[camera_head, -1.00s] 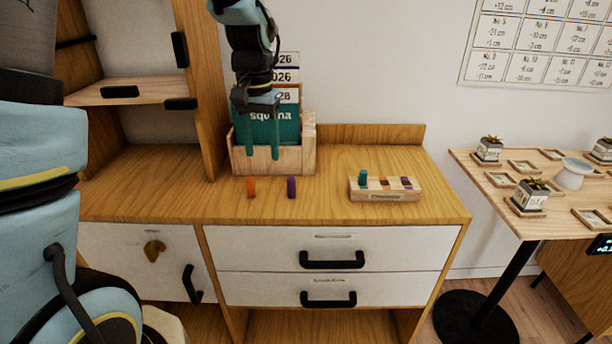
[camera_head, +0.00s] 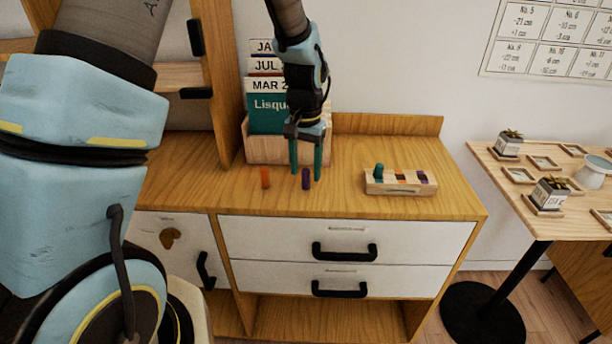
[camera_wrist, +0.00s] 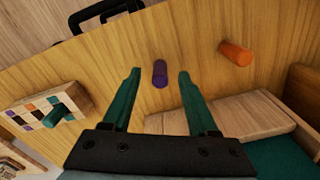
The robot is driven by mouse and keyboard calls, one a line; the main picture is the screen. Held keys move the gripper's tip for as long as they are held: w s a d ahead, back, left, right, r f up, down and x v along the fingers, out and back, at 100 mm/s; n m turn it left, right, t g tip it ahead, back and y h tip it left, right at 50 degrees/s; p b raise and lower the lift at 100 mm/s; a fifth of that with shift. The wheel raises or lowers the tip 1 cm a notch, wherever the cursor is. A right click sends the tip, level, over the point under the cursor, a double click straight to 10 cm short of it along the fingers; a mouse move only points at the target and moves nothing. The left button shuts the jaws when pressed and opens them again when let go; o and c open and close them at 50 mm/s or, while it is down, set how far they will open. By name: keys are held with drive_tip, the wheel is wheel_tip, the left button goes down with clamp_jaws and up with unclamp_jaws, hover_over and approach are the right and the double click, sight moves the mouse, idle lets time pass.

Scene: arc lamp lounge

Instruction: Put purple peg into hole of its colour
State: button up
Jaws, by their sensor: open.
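The purple peg (camera_head: 306,178) stands upright on the wooden cabinet top. In the wrist view the purple peg (camera_wrist: 160,74) shows between and just beyond the two teal fingertips. My gripper (camera_head: 306,176) is open and empty, pointing down over the purple peg; it also shows in the wrist view (camera_wrist: 160,72). Whether the fingers are level with the peg is hard to tell. The wooden peg block (camera_head: 400,189) lies to the right, with coloured squares on top, one of them purple (camera_head: 422,178). A teal peg (camera_head: 379,170) stands in the block's left end.
An orange peg (camera_head: 265,178) stands left of the purple one. A wooden box (camera_head: 262,151) with folders is close behind my gripper. The cabinet top (camera_head: 345,200) between pegs and block is clear. A side table (camera_head: 500,205) with small plants stands at right.

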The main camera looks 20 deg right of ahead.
drive_tip(key=shift+f, duration=0.6)
clamp_jaws()
